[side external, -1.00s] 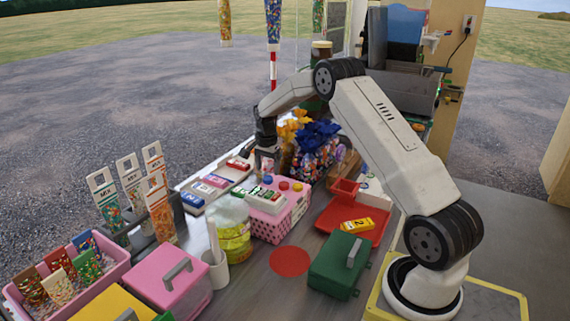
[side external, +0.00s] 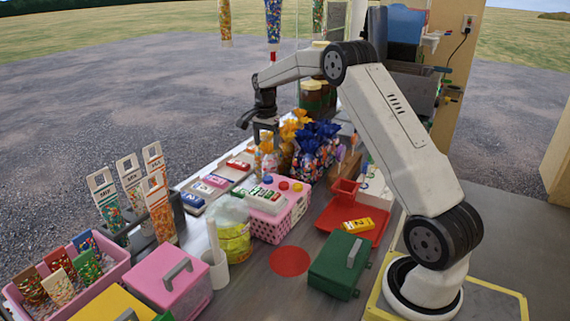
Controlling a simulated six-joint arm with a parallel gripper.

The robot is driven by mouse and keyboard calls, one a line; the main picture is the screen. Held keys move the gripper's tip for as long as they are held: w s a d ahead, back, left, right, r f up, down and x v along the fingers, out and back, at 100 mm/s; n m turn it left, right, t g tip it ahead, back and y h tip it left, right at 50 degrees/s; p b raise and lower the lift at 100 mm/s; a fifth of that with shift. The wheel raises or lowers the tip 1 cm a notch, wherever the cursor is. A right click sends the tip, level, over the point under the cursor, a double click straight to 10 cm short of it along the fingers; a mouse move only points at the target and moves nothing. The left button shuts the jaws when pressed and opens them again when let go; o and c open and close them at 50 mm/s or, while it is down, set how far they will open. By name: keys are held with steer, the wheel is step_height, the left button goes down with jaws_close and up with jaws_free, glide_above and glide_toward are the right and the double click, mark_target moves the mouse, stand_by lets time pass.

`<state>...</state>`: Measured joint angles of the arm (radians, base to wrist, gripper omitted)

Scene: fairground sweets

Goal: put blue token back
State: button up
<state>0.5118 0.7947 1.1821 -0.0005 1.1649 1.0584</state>
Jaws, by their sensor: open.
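The blue token (side external: 268,180) is a small round piece on top of the pink basket (side external: 284,224), at its back left corner. A red token (side external: 283,186) and a yellow token (side external: 297,187) sit to its right in a row. My gripper (side external: 258,136) is open and empty, raised above and behind the blue token, clear of it. A white and green block (side external: 266,198) lies on the basket top in front of the tokens.
Candy bags with blue and orange bows (side external: 313,150) stand right of my gripper. A red tray (side external: 330,218) with a yellow block is to the right. A green box (side external: 340,266) stands in front.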

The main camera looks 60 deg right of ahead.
steer(key=shift+a, duration=0.1)
steer(key=s+a+f+n+t, duration=0.1)
steer(key=s+a+n, duration=0.6)
steer(key=a, duration=0.5)
steer(key=s+a+f+n+t, duration=0.1)
steer(key=s+a+n, duration=0.55)
steer(key=a, duration=0.55)
steer(key=s+a+f+n, duration=0.2)
steer(key=s+a+n, duration=0.2)
steer(key=s, duration=0.4)
steer(key=shift+s+t, duration=0.15)
steer(key=shift+t, duration=0.15)
steer(key=shift+f+n, duration=0.1)
steer(key=shift+n, duration=0.15)
